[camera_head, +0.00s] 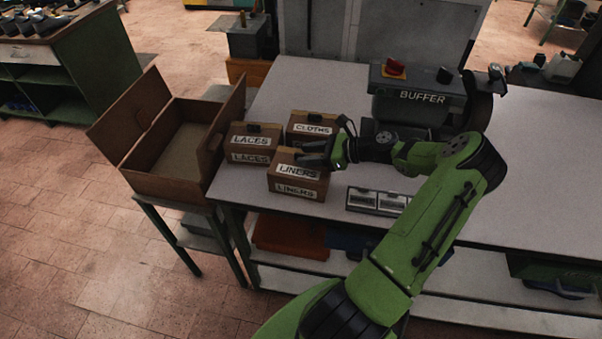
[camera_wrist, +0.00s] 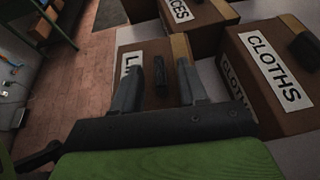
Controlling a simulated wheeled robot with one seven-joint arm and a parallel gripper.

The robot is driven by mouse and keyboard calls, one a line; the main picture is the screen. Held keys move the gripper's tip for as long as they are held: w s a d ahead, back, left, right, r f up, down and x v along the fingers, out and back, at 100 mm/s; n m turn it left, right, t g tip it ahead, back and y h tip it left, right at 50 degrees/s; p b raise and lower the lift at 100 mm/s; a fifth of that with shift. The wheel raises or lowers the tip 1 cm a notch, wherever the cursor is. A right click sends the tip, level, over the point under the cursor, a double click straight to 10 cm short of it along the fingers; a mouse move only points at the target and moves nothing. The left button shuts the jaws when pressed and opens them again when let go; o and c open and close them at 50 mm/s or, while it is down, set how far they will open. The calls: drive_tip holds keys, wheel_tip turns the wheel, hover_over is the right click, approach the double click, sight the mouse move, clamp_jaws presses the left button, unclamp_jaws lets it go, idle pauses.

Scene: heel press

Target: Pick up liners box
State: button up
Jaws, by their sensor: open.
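The liners box (camera_head: 297,188) is a brown box with white LINERS labels on its top and front, near the table's front left edge. In the wrist view the liners box (camera_wrist: 148,52) lies just beyond the fingers, its label partly hidden. Its dark top handle (camera_wrist: 160,74) shows between the two fingers. My gripper (camera_head: 325,152) is at the upper right of the box in the head view. In the wrist view my gripper (camera_wrist: 157,78) is open, with a finger on either side of the handle. I cannot tell how far above the handle the fingers are.
The laces box (camera_head: 250,146) stands behind left and the cloths box (camera_head: 309,126) behind, both close by. An open carton (camera_head: 165,180) stands on a stand left of the table. The buffer machine (camera_head: 420,100) stands at the back.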

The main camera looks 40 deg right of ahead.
clamp_jaws()
drive_tip(key=shift+r, duration=0.1)
idle(1.2)
